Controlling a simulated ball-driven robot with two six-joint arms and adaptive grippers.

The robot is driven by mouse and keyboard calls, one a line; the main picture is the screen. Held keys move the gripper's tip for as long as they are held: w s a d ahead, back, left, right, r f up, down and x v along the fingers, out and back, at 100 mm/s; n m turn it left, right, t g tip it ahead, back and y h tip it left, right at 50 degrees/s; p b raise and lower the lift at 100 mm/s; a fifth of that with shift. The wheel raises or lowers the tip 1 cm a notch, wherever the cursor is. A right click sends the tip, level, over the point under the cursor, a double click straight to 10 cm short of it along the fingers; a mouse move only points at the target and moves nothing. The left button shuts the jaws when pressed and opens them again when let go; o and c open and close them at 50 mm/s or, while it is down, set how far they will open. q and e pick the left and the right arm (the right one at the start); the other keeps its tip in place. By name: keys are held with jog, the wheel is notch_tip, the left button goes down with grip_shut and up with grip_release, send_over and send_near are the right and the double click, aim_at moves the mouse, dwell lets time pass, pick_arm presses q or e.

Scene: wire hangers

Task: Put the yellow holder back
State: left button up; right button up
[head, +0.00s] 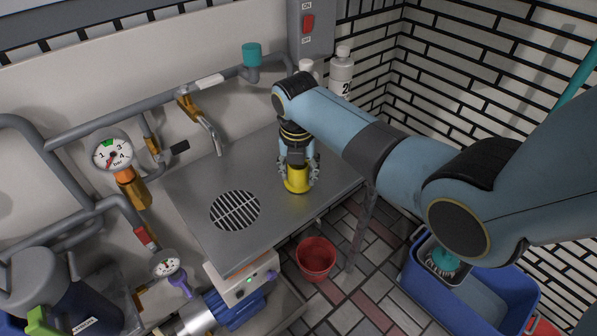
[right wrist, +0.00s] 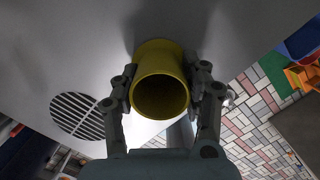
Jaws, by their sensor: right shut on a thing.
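The yellow holder (head: 297,184) is a short hollow cylinder. It is upright on or just above the steel worktop, right of the round drain grate; I cannot tell whether its base touches. My right gripper (head: 298,172) points down at it and is shut on it, one finger on each side. In the right wrist view the holder (right wrist: 159,60) shows its open, empty mouth towards the camera, between the fingers of the right gripper (right wrist: 161,88). My left gripper is not in view.
The steel worktop (head: 205,185) has a round grate (head: 235,210). A tap (head: 205,125) and pipes run behind it, and white bottles (head: 341,72) stand at the back. A red bucket (head: 316,258) and a blue tub (head: 470,300) stand on the floor. The worktop left of the holder is clear.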

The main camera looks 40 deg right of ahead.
aim_at(298, 187)
jog(key=shift+f, duration=0.2)
jog(key=o, duration=0.9)
jog(key=shift+o, duration=0.2)
notch_tip(298, 187, up, 12)
jog(key=s+a+p, duration=0.1)
jog(key=p, duration=0.1)
jog(key=shift+s, duration=0.2)
jog(key=shift+a, duration=0.1)
